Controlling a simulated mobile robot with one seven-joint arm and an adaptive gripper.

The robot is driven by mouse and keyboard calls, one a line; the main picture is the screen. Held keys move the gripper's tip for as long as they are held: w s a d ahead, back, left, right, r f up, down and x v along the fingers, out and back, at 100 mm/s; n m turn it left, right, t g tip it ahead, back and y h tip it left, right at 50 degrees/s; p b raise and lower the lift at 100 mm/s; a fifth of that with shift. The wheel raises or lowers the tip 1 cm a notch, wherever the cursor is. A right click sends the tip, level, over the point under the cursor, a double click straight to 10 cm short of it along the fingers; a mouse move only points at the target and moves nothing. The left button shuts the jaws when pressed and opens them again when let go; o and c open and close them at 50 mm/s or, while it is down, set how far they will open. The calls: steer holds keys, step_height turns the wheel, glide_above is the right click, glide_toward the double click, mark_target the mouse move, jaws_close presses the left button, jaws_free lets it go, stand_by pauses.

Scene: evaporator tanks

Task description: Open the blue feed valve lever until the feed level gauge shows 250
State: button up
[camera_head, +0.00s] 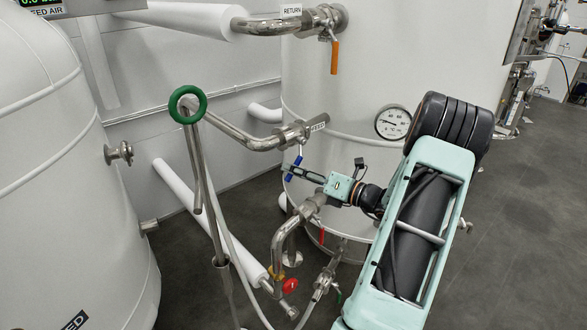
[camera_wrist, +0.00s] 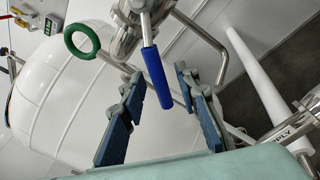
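The blue feed valve lever (camera_head: 294,168) hangs down at a slant from the steel valve by the FEED label (camera_head: 318,127). In the wrist view the blue lever (camera_wrist: 157,77) reaches between my gripper's two spread fingers, with a visible gap on each side. My gripper (camera_head: 290,171) is open at the lever in the head view; its fingers also show in the wrist view (camera_wrist: 159,82). A round dial gauge (camera_head: 393,122) sits on the large white tank; its numbers are too small to read. I cannot tell whether it is the feed level gauge.
An orange lever (camera_head: 334,57) hangs under the RETURN pipe above. A green ring handle (camera_head: 187,104) stands left of my gripper. Steel pipes and a red knob (camera_head: 290,286) lie below. A white tank (camera_head: 60,170) fills the left. A digital display (camera_head: 42,4) is cut off at top left.

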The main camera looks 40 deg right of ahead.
steer(key=shift+w+a, duration=0.1)
steer(key=shift+w, duration=0.2)
jaws_close()
